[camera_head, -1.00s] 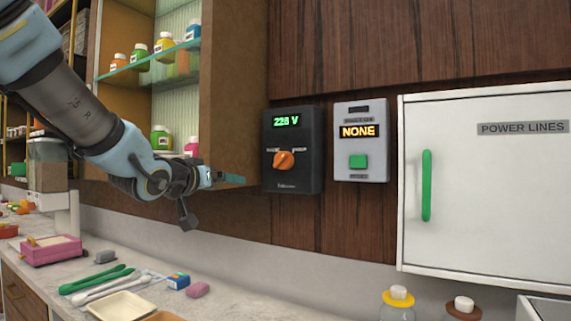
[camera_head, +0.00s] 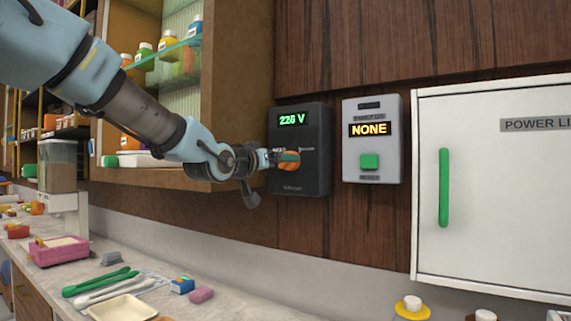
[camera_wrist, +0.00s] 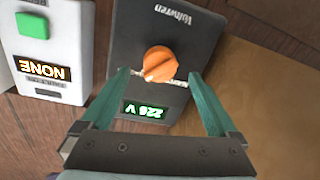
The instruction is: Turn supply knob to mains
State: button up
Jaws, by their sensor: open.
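The orange supply knob (camera_head: 289,160) sits on a black wall box (camera_head: 315,175) with a lit green display reading about 226 V. In the wrist view the knob (camera_wrist: 160,64) lies between and just ahead of my two green fingertips, with a gap on each side. My gripper (camera_head: 277,159) is open at the knob and partly covers it in the head view. The labels beside the knob are too small or covered to read, so I cannot tell its setting.
Right of the box is a grey panel (camera_head: 372,190) showing NONE, with a green button (camera_head: 369,161). Farther right is a white cabinet (camera_head: 490,220) with a green handle (camera_head: 443,188). A wooden shelf (camera_head: 225,100) stands left. The counter below holds tongs (camera_head: 100,283) and trays.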

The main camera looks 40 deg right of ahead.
aim_at(285, 164)
jog(key=shift+p+x, duration=0.5)
jog(key=shift+x, duration=1.65)
jog(key=shift+c, duration=0.2)
jog(key=c, duration=1.3)
